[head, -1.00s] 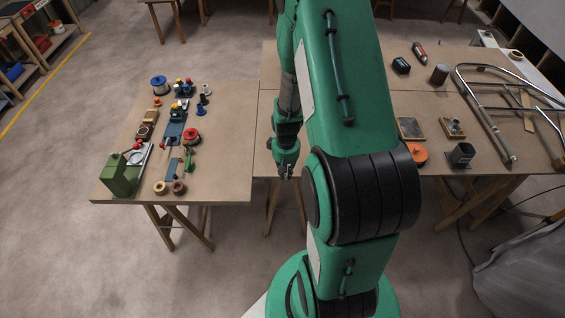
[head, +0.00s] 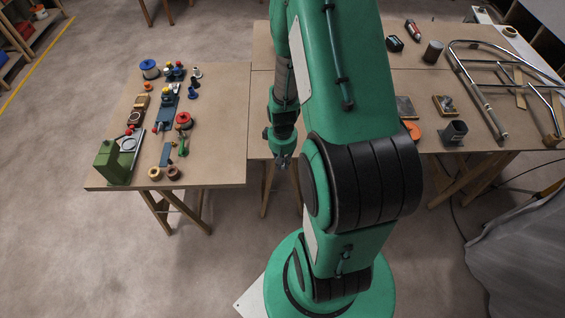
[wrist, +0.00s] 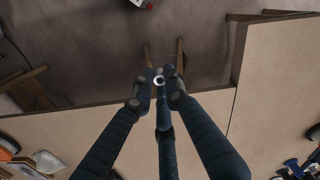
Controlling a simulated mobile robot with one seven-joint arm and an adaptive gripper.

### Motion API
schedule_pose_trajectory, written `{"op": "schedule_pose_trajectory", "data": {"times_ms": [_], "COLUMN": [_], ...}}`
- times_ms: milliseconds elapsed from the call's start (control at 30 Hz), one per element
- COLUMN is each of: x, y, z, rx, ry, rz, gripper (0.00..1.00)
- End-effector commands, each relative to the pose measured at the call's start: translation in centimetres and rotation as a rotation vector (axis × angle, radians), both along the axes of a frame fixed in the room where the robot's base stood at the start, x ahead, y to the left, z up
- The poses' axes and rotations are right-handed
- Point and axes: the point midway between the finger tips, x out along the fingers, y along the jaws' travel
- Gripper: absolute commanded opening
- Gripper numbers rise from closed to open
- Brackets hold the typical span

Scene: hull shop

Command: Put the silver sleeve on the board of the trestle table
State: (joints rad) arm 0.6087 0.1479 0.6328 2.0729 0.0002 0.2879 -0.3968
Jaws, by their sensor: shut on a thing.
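My gripper (head: 283,162) hangs at the near edge of the middle table in the head view. In the wrist view my gripper (wrist: 161,80) has its fingertips closed around a small silver ring-shaped piece, the silver sleeve (wrist: 158,80). The sleeve is too small to make out in the head view. The bare board of the left trestle table (head: 222,140) lies left of my gripper. The board of the middle table (head: 262,100) adjoins it and is partly hidden by my arm. In the wrist view the sleeve shows against the floor, beside a board edge.
A green machine (head: 114,162), spools and several small parts crowd the left half of the left table. Its right strip is clear. A bent tube frame (head: 490,105), a dark cup (head: 454,131) and a dark cylinder (head: 433,51) stand on the right. A grey cover (head: 525,245) hangs lower right.

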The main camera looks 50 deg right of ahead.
Motion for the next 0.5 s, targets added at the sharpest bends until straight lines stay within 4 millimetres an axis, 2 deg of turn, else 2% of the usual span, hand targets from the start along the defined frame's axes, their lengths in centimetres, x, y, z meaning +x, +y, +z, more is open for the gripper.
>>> {"op": "schedule_pose_trajectory", "data": {"times_ms": [333,500], "x": [0.2,1.6], "y": [0.0,0.1], "z": [0.0,0.1], "rx": [0.000,0.000], "ry": [0.000,0.000], "rz": [0.001,0.005], "gripper": [0.00,0.00]}}
